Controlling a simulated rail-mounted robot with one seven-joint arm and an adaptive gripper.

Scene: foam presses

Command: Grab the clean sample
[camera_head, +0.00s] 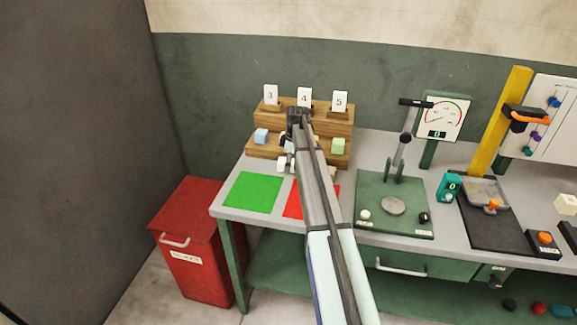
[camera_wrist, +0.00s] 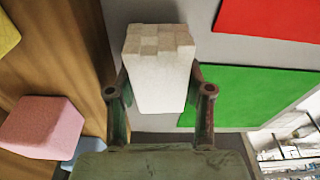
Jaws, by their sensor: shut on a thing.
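My gripper (camera_wrist: 161,92) is shut on a whitish foam block (camera_wrist: 158,75), with one finger on each side of it. The block's far end shows a faint checker of white and beige patches. In the head view my arm hides most of my gripper (camera_head: 289,157), which is at the front of the wooden stepped rack (camera_head: 262,152). A small white piece (camera_head: 281,165) shows there beside it. In the wrist view the block is above the grey table, next to the rack. I cannot tell its height over the table.
A blue block (camera_head: 261,136) and a green block (camera_head: 338,146) sit on the rack; a pink block (camera_wrist: 42,128) shows in the wrist view. Green (camera_head: 253,193) and red (camera_head: 293,205) mats lie in front. A press (camera_head: 393,205) stands right, a red bin (camera_head: 187,240) left.

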